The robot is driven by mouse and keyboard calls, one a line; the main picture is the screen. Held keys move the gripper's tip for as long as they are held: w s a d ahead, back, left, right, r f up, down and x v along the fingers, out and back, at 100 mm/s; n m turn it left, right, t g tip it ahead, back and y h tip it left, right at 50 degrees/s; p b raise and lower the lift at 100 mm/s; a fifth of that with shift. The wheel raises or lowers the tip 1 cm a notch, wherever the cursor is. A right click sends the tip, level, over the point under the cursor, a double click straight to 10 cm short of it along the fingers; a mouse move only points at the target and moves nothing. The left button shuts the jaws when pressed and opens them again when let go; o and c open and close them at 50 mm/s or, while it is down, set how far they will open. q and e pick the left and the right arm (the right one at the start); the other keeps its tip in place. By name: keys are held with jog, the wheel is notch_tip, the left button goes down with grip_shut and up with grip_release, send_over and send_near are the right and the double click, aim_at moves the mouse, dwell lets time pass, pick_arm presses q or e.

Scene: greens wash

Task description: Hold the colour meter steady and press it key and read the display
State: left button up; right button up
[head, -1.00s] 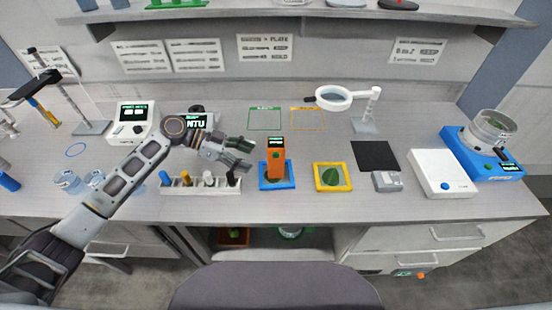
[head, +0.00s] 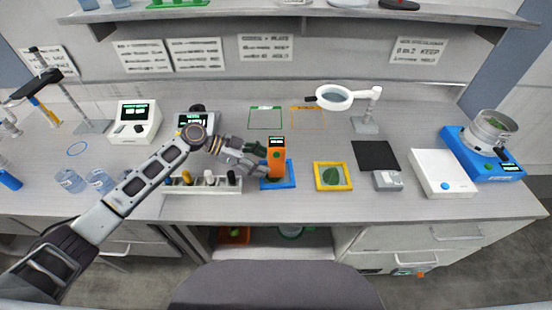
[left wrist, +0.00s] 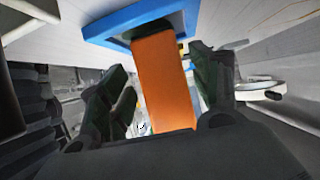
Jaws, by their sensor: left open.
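The orange colour meter (head: 277,160) stands upright in the blue square frame (head: 291,181) on the bench. Its small dark display with green marks faces up at its top; I cannot read it. My left gripper (head: 261,160) is at the meter's left side, fingers pointing at it. In the left wrist view the orange meter body (left wrist: 165,85) lies between the two open dark fingers (left wrist: 160,95), with gaps beside it. The blue frame (left wrist: 120,22) shows beyond it. The meter's key is too small to make out for certain. My right gripper is not in view.
A yellow frame with a green leaf (head: 332,177) lies right of the meter. A rack of several bottles (head: 203,184) is close below my left arm. A magnifier (head: 336,98) stands behind, and a grey device (head: 387,181) lies farther right.

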aim_at(273, 165)
pick_arm(q)
jog(key=shift+b+x, duration=1.15)
jog(key=shift+x, duration=1.05)
jog(key=shift+d, duration=0.1)
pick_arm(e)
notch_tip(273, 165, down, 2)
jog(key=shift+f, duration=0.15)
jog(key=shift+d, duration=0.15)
pick_arm(q)
jog(key=shift+c, duration=0.6)
jog(key=c, duration=0.5)
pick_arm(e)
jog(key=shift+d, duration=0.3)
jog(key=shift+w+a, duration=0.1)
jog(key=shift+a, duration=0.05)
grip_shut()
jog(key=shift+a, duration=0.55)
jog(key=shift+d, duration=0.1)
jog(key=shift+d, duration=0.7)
